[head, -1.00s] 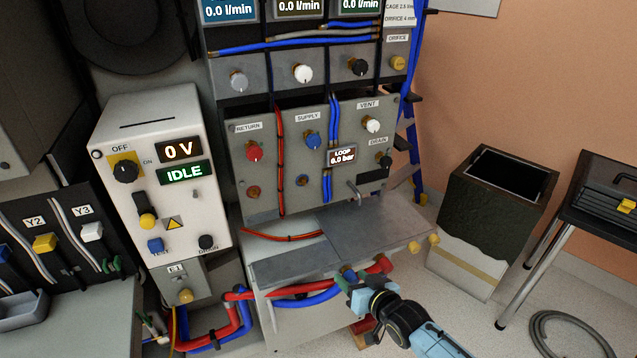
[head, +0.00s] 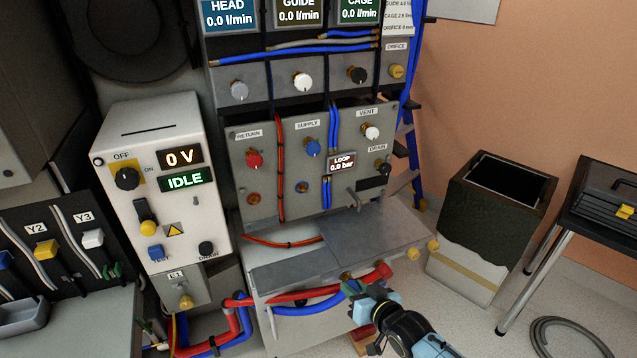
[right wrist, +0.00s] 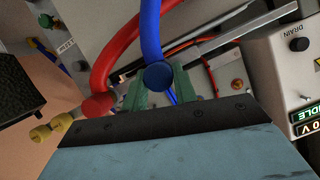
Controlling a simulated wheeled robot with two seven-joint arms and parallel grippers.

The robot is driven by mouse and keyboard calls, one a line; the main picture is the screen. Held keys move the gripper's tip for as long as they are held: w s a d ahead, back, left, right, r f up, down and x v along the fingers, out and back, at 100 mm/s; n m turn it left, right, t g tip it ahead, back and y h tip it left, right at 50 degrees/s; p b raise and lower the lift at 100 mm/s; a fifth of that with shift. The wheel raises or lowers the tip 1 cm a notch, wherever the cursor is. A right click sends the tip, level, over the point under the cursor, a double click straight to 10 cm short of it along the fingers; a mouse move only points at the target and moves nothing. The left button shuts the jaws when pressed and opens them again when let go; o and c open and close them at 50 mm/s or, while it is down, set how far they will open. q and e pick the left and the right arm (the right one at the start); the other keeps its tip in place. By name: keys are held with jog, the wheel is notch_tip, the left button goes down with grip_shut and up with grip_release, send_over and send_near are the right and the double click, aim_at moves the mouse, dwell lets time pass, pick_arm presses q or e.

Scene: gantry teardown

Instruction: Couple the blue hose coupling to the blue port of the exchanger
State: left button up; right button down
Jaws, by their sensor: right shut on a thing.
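My right gripper (head: 354,288) is at the front edge of the grey bench below the panel. It is shut on the blue hose coupling. In the right wrist view the coupling's round blue end (right wrist: 157,76) sits between the green fingers (right wrist: 158,92), with the blue hose (right wrist: 150,30) rising from it. A small port (head: 302,187) sits on the panel under the blue SUPPLY knob (head: 312,147); I cannot tell for certain that it is the exchanger's blue port. The gripper is well apart from it. My left gripper is not in view.
A red hose with a red end (head: 382,271) lies close beside the gripper. A grey plate (head: 365,232) covers the bench top, with a lever (head: 354,198) above it. A power box (head: 165,190) stands left, a dark bin (head: 490,215) right.

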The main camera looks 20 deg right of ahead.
jog(key=s+p, duration=0.3)
jog(key=s, duration=0.2)
jog(key=shift+s, duration=0.2)
dwell(0.3)
jog(key=shift+a, duration=0.1)
